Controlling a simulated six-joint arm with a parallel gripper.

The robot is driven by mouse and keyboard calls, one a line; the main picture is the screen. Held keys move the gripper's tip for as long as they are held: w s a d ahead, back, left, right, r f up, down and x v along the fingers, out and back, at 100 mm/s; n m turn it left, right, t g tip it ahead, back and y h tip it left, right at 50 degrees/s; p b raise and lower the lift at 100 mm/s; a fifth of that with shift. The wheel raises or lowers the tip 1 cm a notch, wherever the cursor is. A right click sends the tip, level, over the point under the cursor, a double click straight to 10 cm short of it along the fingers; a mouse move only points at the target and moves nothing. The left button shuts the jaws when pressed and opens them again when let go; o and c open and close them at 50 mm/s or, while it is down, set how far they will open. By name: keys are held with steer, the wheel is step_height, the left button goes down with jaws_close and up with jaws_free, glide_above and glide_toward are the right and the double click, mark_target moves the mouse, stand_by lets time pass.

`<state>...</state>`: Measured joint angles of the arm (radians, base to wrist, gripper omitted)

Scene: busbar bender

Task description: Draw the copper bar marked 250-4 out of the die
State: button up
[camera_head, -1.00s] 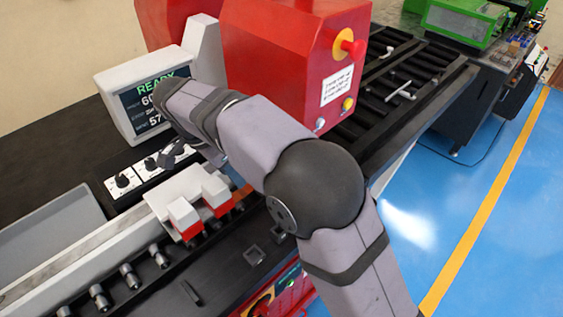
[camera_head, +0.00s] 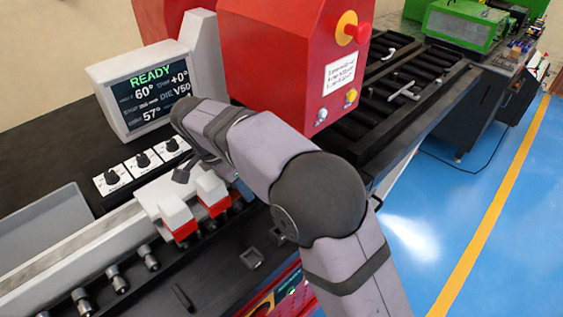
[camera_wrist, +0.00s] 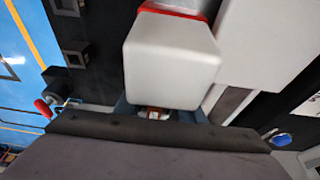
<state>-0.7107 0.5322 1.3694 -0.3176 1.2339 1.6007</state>
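In the head view my gripper (camera_head: 183,174) is mostly hidden behind my own arm. Only a dark bit of it shows beside the white-and-red blocks (camera_head: 212,188). Its opening cannot be seen. The die is hidden behind my arm.
A red machine housing (camera_head: 280,60) with a stop button stands behind my arm. The display (camera_head: 148,92) reads READY and 60°. Three knobs (camera_head: 143,159) sit below it. A row of pegs (camera_head: 118,283) lines the front. Blue floor is clear at right.

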jaws_close()
steer(key=shift+r, duration=0.1)
steer(key=shift+r, duration=0.1)
steer(key=shift+r+p, duration=1.15)
steer(key=shift+r, duration=0.05)
